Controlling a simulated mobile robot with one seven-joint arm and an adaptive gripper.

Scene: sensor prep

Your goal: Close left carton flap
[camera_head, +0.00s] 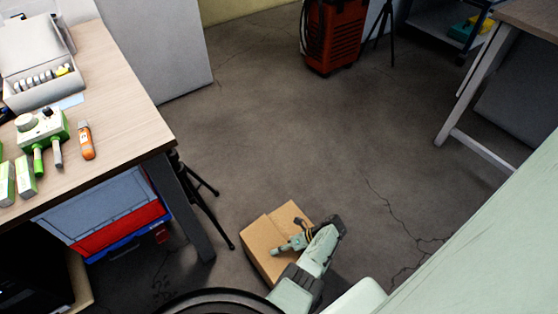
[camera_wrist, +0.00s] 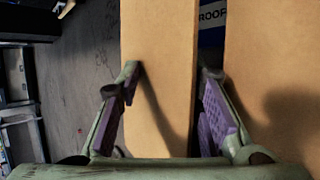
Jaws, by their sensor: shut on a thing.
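The brown cardboard carton (camera_head: 262,236) sits on the floor in the head view, below my arm. My gripper (camera_head: 284,248) is at its top, with the fingers small and partly hidden. In the wrist view, my gripper (camera_wrist: 172,72) has its purple-padded fingers on either side of a tan carton flap (camera_wrist: 160,35) and is shut on it. A second wide tan panel (camera_wrist: 270,60) stands to the right, with a dark gap between the two. Blue with white lettering (camera_wrist: 211,15) shows in that gap. I cannot tell from the wrist view which flap is the left one.
A workbench (camera_head: 115,75) with tools stands at the left, its dark leg (camera_head: 180,205) and a tripod (camera_head: 212,205) near the carton. A blue-and-red crate (camera_head: 105,215) is under it. A red machine (camera_head: 335,35) stands farther back. The floor behind the carton is clear.

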